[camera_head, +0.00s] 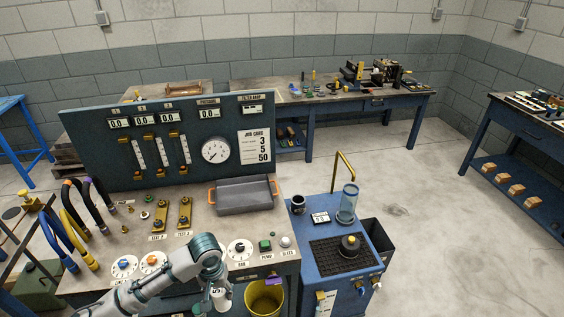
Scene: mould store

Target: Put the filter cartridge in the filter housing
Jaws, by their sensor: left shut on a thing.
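My left gripper (220,287) is at the bottom of the view, over the front edge of the bench, pointing down. It is shut on a small white cylinder, seemingly the filter cartridge (222,298); the fingers hide part of it. A clear, bluish upright cylinder (347,205), probably the filter housing, stands at the back right of the blue cart (335,287). It is well apart from my gripper, up and to the right. A round black part with a yellow top (351,242) sits on the cart's black grate. My right gripper is out of view.
A dark cup (298,205) and a small display (320,217) stand on the cart. A grey tray (245,196) with orange handles lies on the bench before the gauge panel (110,160). A yellow bucket (265,298) is right of my gripper. Hoses (75,230) crowd the left.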

